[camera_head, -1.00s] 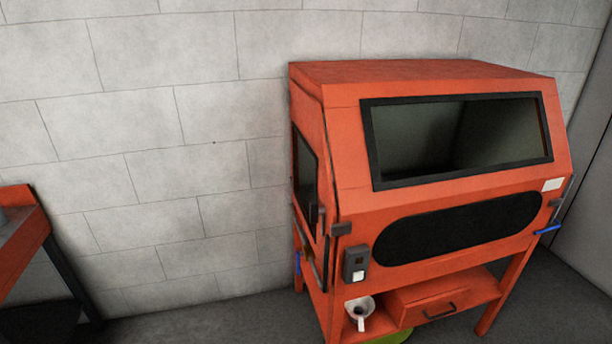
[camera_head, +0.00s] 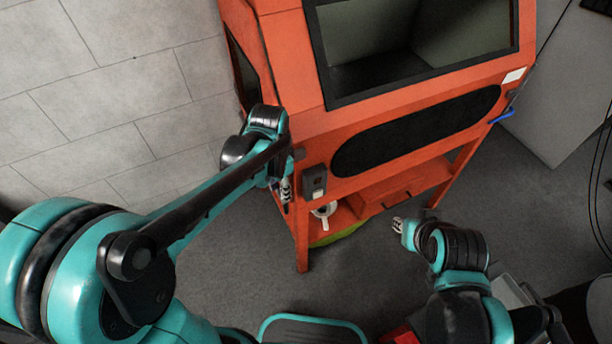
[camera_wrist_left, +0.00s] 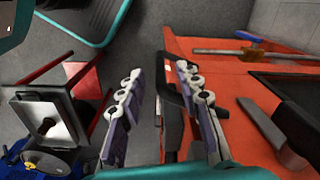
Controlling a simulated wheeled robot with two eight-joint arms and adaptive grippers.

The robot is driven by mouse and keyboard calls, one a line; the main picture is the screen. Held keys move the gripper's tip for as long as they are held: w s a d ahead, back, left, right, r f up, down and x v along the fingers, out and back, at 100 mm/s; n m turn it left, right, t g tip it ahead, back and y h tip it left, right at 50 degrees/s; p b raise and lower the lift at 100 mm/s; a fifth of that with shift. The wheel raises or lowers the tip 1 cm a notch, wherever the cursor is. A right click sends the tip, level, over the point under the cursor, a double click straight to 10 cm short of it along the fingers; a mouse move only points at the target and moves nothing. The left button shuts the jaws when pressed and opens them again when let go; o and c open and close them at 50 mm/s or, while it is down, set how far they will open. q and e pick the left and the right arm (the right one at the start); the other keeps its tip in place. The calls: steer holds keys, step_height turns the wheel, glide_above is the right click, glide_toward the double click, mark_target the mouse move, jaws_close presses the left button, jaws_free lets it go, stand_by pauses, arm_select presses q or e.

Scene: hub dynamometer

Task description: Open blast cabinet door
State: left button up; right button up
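The orange blast cabinet (camera_head: 278,55) stands ahead with its front window toward me. Its left side, with a dark side window (camera_head: 242,72), is partly hidden by my left arm. My left gripper (camera_head: 286,190) is at the lower front edge of that side. In the left wrist view its two fingers (camera_wrist_left: 158,110) are spread apart. A black handle-like bar (camera_wrist_left: 173,128) lies between them, closer to the right finger; contact cannot be told. The orange side panel (camera_wrist_left: 232,88) looks closed. My right gripper (camera_head: 398,225) is low in front of the cabinet, small, its opening unclear.
A grey control box (camera_head: 314,182) sits on the cabinet's front corner. A white cup-like item (camera_head: 325,210) is on the lower shelf. A blue-ended lever (camera_head: 502,116) is at the right edge. A pipe with a blue lever (camera_wrist_left: 248,37) runs along the side. Grey floor is open in front.

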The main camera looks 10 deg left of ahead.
arm_select(q)
steer(key=shift+w+d, duration=0.3)
steer(key=shift+w, duration=0.15)
steer(key=shift+d+f+m, duration=0.15)
steer(key=shift+f+m, duration=0.1)
steer(key=shift+m, duration=0.05)
step_height(320, 180, down, 8)
steer(key=b, duration=0.3)
steer(key=shift+r, duration=0.25)
jaws_close()
